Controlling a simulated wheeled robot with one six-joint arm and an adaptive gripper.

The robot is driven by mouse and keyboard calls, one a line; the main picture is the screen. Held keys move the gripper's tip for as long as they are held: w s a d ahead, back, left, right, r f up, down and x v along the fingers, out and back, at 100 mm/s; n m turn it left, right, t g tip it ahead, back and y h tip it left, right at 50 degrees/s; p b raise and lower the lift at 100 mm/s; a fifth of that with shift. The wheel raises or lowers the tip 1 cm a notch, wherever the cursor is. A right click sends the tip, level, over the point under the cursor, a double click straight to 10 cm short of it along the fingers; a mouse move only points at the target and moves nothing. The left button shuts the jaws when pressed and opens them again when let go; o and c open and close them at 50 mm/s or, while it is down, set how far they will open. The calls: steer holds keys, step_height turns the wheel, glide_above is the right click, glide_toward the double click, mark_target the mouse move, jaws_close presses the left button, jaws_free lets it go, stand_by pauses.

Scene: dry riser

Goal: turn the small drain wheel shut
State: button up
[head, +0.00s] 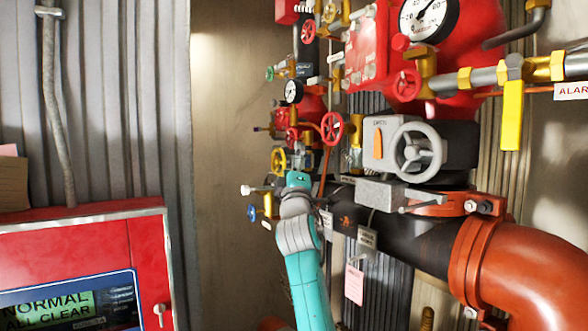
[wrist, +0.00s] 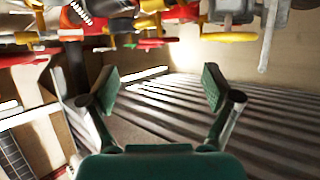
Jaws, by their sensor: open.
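Several small handwheels sit on the pipework in the head view, and I cannot tell for certain which is the drain wheel. A small blue wheel (head: 252,212) is low on the left, beside my arm's end. A yellow wheel (head: 279,160) is just above it, and a red wheel (head: 332,128) is higher to the right. My gripper's fingers are hidden in the head view. In the wrist view my gripper (wrist: 160,88) is open, with nothing between its two pads. Blurred red and yellow fittings (wrist: 170,22) lie beyond and above the fingertips.
A large grey wheel (head: 418,150) and a thick orange pipe elbow (head: 520,265) stand to the right. A pressure gauge (head: 428,18) is at the top. A red panel (head: 145,260) with a screen is at left. Open space lies between panel and pipes.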

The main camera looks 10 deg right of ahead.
mark_target(290, 139)
steer(key=shift+s+a+f+y, duration=0.1)
steer(key=shift+s+f+y, duration=0.05)
steer(key=shift+s+f, duration=0.3)
steer(key=shift+s+a+f+y, duration=0.1)
steer(key=shift+s+f+y, duration=0.1)
steer(key=shift+s, duration=0.3)
steer(key=shift+d, duration=0.1)
steer(key=r+m+g, duration=0.2)
steer(key=m, duration=0.6)
steer(key=w+d+r+m+g, duration=0.1)
steer(key=r+m+g, duration=0.1)
steer(key=m, duration=0.6)
steer(key=r+m+g, duration=0.2)
steer(key=m, duration=0.6)
steer(key=shift+w+d+r+y, duration=0.15)
steer(key=shift+d+r+y, duration=0.15)
steer(key=shift+r+y, duration=0.05)
steer(key=w+m, duration=0.2)
steer(key=w, duration=0.1)
steer(key=w+m+g+y, duration=0.1)
steer(key=w+m, duration=0.1)
steer(key=w, duration=0.1)
steer(key=w+m, duration=0.2)
steer(key=m, duration=0.1)
steer(key=shift+w+a+r+g+y, duration=0.1)
steer(key=shift+w+a+g+y, duration=0.2)
steer(key=shift+w+g, duration=0.1)
